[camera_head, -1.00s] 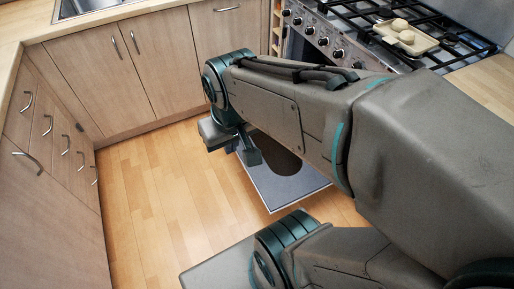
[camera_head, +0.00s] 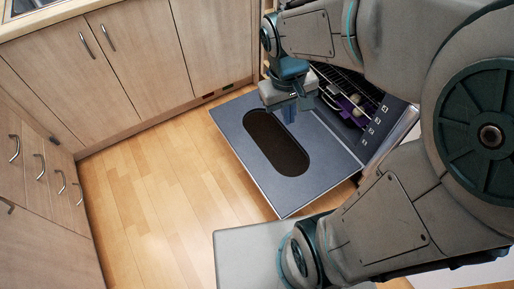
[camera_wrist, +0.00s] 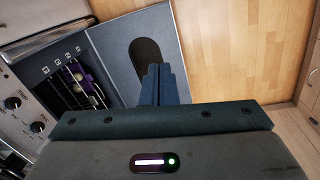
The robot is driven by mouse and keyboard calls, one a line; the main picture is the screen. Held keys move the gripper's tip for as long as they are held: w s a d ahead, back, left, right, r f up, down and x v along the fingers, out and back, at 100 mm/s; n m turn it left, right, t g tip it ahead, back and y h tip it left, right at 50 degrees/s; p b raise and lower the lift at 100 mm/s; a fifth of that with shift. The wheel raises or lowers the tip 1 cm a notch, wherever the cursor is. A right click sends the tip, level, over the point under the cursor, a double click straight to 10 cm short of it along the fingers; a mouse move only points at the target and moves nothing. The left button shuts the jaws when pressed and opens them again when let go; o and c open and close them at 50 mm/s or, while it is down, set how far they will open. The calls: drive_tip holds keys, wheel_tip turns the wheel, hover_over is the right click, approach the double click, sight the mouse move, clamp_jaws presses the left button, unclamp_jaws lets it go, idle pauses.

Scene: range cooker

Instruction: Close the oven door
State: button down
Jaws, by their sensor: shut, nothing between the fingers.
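The oven door (camera_head: 235,125) is dark blue-grey with a dark oval window. It is folded down, open, above the floor in the head view. It also shows in the wrist view (camera_wrist: 112,62), hinged beside the oven opening. The oven cavity (camera_head: 345,85) shows a wire rack and a purple item with something pale on it, clearer in the wrist view (camera_wrist: 78,75). My gripper (camera_head: 289,112) is shut and empty, pointing down over the inner face of the door near the oven side. In the wrist view its fingers (camera_wrist: 158,84) are together over the door; whether they touch it cannot be told.
Wooden cabinets (camera_head: 110,65) stand behind and along the left. The wooden floor (camera_head: 150,180) left of the door is clear. Oven control knobs (camera_wrist: 14,102) show at the left of the wrist view. My arm hides much of the cooker.

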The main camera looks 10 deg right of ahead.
drive_tip(key=w+a+f+n+g+h+b, duration=0.1)
drive_tip(key=w+a+f+n+h+b, duration=0.4)
drive_tip(key=f, duration=0.9)
drive_tip(key=w+a+f+n+g+h+b, duration=0.1)
drive_tip(key=w+f+h+b, duration=0.15)
drive_tip(key=f+b, duration=0.9)
drive_tip(key=w+a+f+n+g+h+b, duration=0.1)
drive_tip(key=w+a+f+n+h+b, duration=0.3)
drive_tip(key=f, duration=1.3)
drive_tip(key=s+a+f+n+t+h+b, duration=0.1)
drive_tip(key=s+f+n+t+h+b, duration=0.2)
drive_tip(key=f, duration=1)
drive_tip(key=s+a+f+n+t+h+b, duration=0.1)
drive_tip(key=f+n+t+b, duration=0.4)
drive_tip(key=f, duration=0.9)
drive_tip(key=s+f+n+t+h+b, duration=0.1)
drive_tip(key=f+n+t+h+b, duration=0.3)
drive_tip(key=f, duration=0.9)
drive_tip(key=w+d+r+m+g+y+b, duration=0.1)
drive_tip(key=w+d+r+b, duration=0.2)
drive_tip(key=d+r, duration=0.3)
drive_tip(key=shift+d+m+y, duration=0.35)
drive_tip(key=shift+d+m, duration=0.05)
drive_tip(key=shift+d, duration=1)
drive_tip(key=shift+r, duration=0.25)
